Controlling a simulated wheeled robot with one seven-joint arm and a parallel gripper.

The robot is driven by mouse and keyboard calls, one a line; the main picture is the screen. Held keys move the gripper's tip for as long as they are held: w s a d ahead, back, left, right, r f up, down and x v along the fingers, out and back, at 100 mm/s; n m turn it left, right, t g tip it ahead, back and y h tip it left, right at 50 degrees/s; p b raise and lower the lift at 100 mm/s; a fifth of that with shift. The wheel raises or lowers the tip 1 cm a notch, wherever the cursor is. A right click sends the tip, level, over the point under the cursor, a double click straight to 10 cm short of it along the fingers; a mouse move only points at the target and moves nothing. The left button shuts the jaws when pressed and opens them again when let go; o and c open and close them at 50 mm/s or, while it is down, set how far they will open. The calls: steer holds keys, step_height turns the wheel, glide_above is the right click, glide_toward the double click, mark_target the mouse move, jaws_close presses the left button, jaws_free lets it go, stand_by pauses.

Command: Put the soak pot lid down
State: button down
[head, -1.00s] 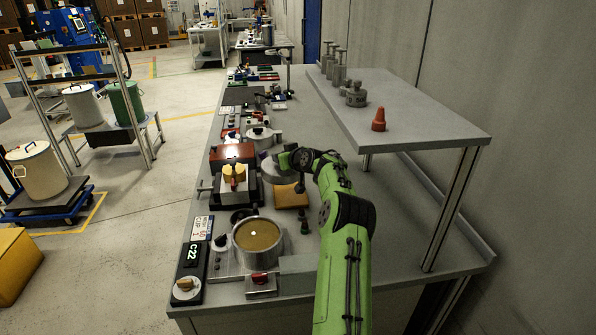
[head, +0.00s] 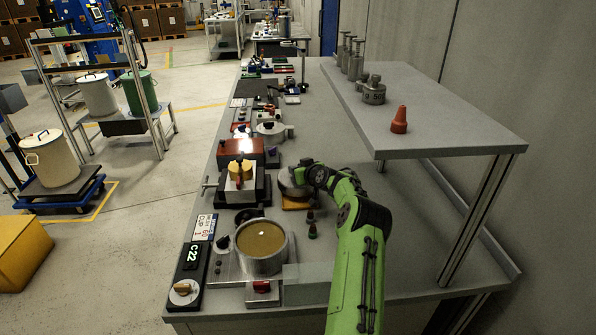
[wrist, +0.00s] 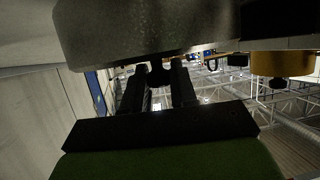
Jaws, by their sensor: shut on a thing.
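The soak pot lid (head: 289,184), a round grey metal disc, is in my gripper (head: 308,174). In the head view it is over a tan-orange pad (head: 296,205) and covers most of it. I cannot tell whether the lid touches the pad. In the wrist view the lid (wrist: 145,28) fills the upper part, and the dark fingers (wrist: 160,77) close at its knob. The open pot (head: 262,246) with brown liquid stands at the near end of the bench.
A press-like fixture with a yellow part (head: 240,170) stands left of the lid. A raised shelf (head: 430,130) with an orange cone (head: 399,120) is on the right. Bench around the pad's right is occupied by my arm.

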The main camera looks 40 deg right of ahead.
steer(key=shift+f+b, duration=0.4)
steer(key=shift+b, duration=0.2)
steer(key=shift+f, duration=0.15)
steer(key=c, duration=0.9)
jaws_free()
steer(key=shift+s+r+p, duration=0.15)
steer(key=shift+r+p, duration=0.25)
steer(key=shift+r, duration=0.1)
steer(key=shift+s+r+p, duration=0.15)
steer(key=shift+r+p, duration=0.25)
steer(key=shift+r, duration=0.1)
steer(key=v, duration=1.1)
steer(key=shift+s+a, duration=0.2)
